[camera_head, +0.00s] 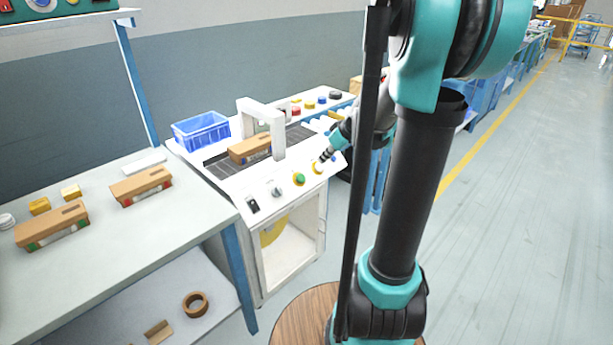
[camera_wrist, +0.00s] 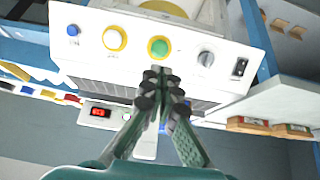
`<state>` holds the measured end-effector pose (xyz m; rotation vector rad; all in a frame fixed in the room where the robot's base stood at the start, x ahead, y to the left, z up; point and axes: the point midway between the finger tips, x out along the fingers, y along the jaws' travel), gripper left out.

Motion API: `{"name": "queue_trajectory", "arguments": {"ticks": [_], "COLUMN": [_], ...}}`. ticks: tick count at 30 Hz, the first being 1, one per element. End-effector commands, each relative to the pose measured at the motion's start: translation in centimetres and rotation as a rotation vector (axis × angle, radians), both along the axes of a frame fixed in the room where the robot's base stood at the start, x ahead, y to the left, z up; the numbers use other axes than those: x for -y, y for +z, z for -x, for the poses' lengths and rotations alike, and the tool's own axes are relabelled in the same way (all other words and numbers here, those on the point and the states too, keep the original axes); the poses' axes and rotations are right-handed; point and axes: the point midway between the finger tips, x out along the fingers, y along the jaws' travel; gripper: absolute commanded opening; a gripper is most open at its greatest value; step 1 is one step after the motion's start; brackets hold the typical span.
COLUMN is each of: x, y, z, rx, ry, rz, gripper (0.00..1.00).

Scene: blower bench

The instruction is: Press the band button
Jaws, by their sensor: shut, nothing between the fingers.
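The white control panel (camera_head: 290,183) is on the front of the machine. I see no readable label telling which is the band button. My gripper (camera_wrist: 161,74) is shut and empty, its tips just below the green button in the wrist view. Contact with any button is not visible.
A grey knob (camera_head: 276,191) and a black switch (camera_head: 253,205) share the panel. A white arch (camera_head: 277,135) spans the belt, with a brown box (camera_head: 250,148) at it. A blue crate (camera_head: 201,131) stands behind. A bench (camera_head: 110,240) with boxes is at left.

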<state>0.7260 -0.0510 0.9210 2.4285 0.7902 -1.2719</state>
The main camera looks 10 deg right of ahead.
Motion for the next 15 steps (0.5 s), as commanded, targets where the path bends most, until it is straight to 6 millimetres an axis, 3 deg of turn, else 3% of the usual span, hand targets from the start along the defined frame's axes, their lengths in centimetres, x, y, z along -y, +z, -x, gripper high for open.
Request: {"name": "queue_trajectory", "arguments": {"ticks": [8, 15], "x": [-0.4, -1.6], "y": [-1.0, -3.8], "z": [-0.6, -2.1], "rx": [-0.001, -0.001], "ry": [0.001, 0.001], "rz": [0.0, 0.0], "gripper": [0.0, 0.0]}}
